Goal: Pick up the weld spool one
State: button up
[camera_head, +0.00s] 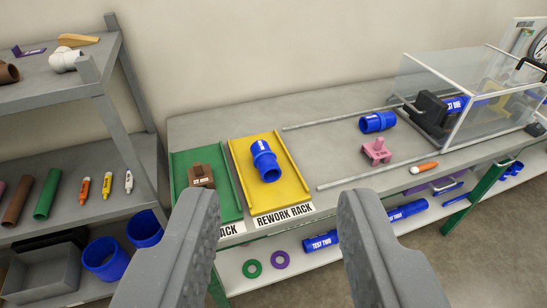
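My gripper (278,203) is open and empty, its two grey fingers wide apart at the bottom of the view. No label reading weld spool one is legible. Another short blue spool (377,122) lies by the rails on the bench, right of the rack. A blue pipe (458,103), its label partly hidden and ending in "ONE", sits in the clear-walled machine (440,68) at the right.
A green rack (222,198) with a brown block (201,176) stands left of the yellow rack. A pink fixture (376,152) and orange marker (424,167) lie on the bench (335,155). Shelving (75,88) stands left; a lower shelf holds a pipe marked TEST TWO (320,241).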

aim_at(265, 161)
jog(key=i, duration=0.9)
jog(key=u, duration=0.05)
